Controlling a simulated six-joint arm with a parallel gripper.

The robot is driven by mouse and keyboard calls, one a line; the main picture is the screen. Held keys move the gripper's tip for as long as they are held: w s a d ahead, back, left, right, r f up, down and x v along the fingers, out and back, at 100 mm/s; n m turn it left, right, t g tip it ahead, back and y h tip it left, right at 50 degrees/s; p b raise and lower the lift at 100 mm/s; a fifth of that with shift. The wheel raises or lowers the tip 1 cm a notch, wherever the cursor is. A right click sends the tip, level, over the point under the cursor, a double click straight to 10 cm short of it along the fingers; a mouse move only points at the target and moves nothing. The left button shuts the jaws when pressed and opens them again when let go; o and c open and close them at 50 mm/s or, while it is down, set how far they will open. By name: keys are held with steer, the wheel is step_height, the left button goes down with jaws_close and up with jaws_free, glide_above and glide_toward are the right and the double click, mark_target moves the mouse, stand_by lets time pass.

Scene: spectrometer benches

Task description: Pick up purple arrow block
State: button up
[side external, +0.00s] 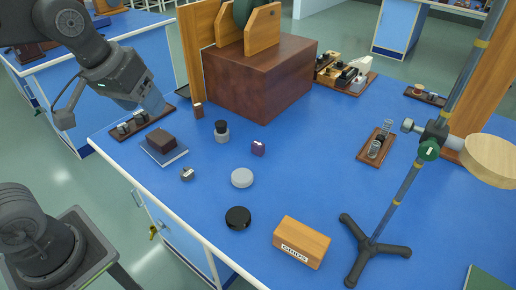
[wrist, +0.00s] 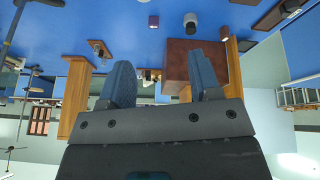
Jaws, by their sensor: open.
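The purple arrow block (side external: 258,148) is a small upright block with a white mark on it. It stands on the blue bench, right of a dark-capped bottle (side external: 221,131). In the wrist view the block (wrist: 153,20) is small, near the top edge, beyond the fingers. My gripper (side external: 148,98) is at the upper left, raised near the bench's left edge and well apart from the block. In the wrist view my gripper (wrist: 161,82) shows two blue fingers spread apart with nothing between them.
A large brown box (side external: 262,80) stands behind the block. In front lie a grey disc (side external: 242,178), a black disc (side external: 238,218) and a wooden slide box (side external: 301,242). A dark block on a book (side external: 163,145) sits left. A tripod stand (side external: 374,245) is at right.

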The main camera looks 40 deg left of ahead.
steer(key=w+n+g, duration=0.1)
steer(key=w+n, duration=0.3)
steer(key=w, duration=0.6)
steer(key=n+g, duration=0.4)
steer(key=n, duration=0.7)
glide_above(258, 143)
step_height(258, 143, down, 18)
steer(key=f, duration=0.8)
steer(key=shift+d+f, duration=0.2)
steer(key=shift+d, duration=0.05)
steer(key=shift+a+f, duration=0.2)
steer(key=shift+f, duration=2.45)
steer(key=shift+c, duration=0.3)
steer(key=c, duration=0.9)
